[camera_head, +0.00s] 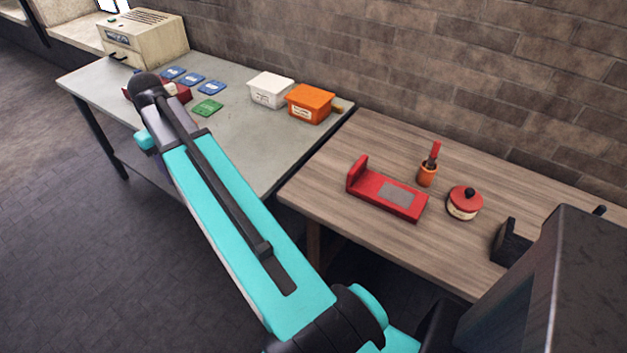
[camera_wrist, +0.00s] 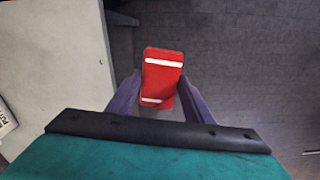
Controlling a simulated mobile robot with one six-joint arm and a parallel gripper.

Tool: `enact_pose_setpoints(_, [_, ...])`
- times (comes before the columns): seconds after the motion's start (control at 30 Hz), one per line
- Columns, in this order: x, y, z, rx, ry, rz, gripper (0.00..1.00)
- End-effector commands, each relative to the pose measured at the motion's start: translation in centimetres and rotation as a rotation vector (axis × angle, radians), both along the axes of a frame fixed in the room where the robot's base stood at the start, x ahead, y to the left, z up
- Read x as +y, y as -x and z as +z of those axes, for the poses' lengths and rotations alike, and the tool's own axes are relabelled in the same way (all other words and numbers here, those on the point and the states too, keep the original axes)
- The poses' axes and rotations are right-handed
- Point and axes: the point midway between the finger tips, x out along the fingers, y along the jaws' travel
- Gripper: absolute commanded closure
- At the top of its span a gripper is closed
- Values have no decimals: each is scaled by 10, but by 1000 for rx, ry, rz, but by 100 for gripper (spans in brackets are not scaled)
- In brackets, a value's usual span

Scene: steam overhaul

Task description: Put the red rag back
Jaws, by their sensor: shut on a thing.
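The red rag (camera_wrist: 162,75), a folded red piece with white stripes, is between the two purple fingers of my gripper (camera_wrist: 160,90) in the wrist view. The gripper is shut on it, and floor shows beneath and beyond it. The grey table (camera_wrist: 50,70) lies to the left of the rag in that view. In the head view my arm reaches over the grey table (camera_head: 240,145); the gripper and rag are hidden or too small to tell there.
On the grey table are a beige machine (camera_head: 145,40), blue cards (camera_head: 192,79), a green card (camera_head: 207,107), a white box (camera_head: 270,90), an orange box (camera_head: 310,103) and a dark red item (camera_head: 178,92) partly behind my arm. The wooden table holds a red stand (camera_head: 385,195), an orange cup (camera_head: 428,173) and a red-lidded pot (camera_head: 464,203).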

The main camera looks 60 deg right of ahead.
Motion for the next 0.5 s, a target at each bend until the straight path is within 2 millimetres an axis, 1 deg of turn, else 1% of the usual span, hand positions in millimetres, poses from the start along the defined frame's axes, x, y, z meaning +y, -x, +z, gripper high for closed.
enact_pose_setpoints(0.03, [-15, 7, -1, 0, 0, -49, 75])
enact_pose_setpoints(0.1, [-33, 15, -2, 0, 0, -117, 75])
enact_pose_setpoints(0.37, [-99, 52, -5, 0, 0, -367, 75])
enact_pose_setpoints(0.5, [-131, 75, -7, 0, 0, -501, 75])
